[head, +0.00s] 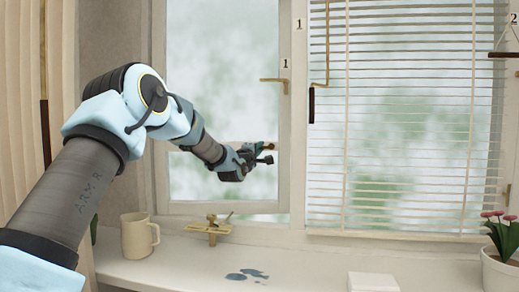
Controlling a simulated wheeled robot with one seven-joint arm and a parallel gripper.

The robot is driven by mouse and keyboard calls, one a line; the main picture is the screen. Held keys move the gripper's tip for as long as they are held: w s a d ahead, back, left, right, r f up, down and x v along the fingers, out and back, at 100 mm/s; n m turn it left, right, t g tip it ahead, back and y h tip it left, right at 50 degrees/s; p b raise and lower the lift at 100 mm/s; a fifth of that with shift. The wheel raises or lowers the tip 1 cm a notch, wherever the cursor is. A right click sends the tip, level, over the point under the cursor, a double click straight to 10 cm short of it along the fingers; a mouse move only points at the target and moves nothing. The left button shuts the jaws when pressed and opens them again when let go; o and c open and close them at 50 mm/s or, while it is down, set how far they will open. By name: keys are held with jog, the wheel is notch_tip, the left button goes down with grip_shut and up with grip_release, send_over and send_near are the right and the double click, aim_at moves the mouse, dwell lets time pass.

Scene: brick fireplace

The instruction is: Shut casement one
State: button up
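Casement one (286,120) is the left window, with a pale frame marked "1". Whether it stands slightly ajar or flush cannot be told from this view. A brass handle (276,81) sits on its right stile, with the lever pointing left. My gripper (267,153) is in front of the lower pane, left of the right stile and well below the handle. Its dark fingertips are small, and whether they are apart or touch anything is unclear. A brass stay fitting (211,228) rests on the sill below the casement.
A beige mug (138,236), a dark puddle (246,275), a white block (373,282) and a potted pink-flowered plant (501,268) are on the sill (310,262). A slatted blind (410,120) covers the right window. A curtain (22,110) hangs at far left.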

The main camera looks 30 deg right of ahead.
grip_shut()
jog(key=shift+a, duration=0.1)
dwell(1.0)
jog(key=shift+s+a+f, duration=0.1)
jog(key=shift+a, duration=0.15)
jog(key=s+a+m+g+h+b, duration=0.1)
jog(key=s+a+m+g+h, duration=0.1)
jog(key=s+a, duration=0.5)
jog(key=shift+a+m+g+h, duration=0.3)
jog(key=shift+m+g, duration=0.2)
jog(key=shift+g, duration=0.7)
jog(key=shift+o, duration=1.6)
grip_release()
jog(key=shift+s, duration=0.1)
